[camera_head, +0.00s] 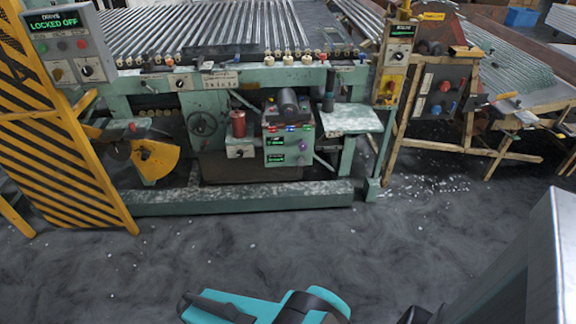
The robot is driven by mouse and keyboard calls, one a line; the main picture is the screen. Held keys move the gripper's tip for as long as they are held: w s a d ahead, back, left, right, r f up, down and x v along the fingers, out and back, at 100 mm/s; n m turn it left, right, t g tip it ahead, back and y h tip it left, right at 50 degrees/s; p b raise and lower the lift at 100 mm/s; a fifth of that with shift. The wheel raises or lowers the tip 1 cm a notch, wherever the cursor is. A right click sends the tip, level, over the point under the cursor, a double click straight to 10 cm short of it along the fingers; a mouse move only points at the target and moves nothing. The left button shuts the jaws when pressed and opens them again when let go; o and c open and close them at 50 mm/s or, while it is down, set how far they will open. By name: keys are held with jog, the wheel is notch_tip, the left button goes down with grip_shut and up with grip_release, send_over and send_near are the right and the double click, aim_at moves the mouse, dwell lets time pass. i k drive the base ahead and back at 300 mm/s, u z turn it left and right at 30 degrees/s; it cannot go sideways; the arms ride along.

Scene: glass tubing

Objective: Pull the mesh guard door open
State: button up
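A yellow-framed guard panel (62,128) stands at the left edge, with dark diagonal hatching inside its frame. It looks like the mesh guard door, and its left part is cut off by the picture edge. I cannot make out a handle or latch on it, or tell whether it is shut or ajar. A teal and black part of my arm shows at the bottom middle, well apart from the door. No gripper fingers can be made out.
A green machine (245,195) with glass tubes (200,30) on top stands behind open dark floor (150,265). A grey control box (68,45) reading "LOCKED OFF" overlaps the door's top. A yellow quadrant guard (157,160) is right of the door. A wooden-framed stand (400,130) is at right.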

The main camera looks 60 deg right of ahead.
aim_at(211, 164)
jog(key=z, duration=0.1)
jog(key=i, duration=1)
jog(key=z, duration=0.4)
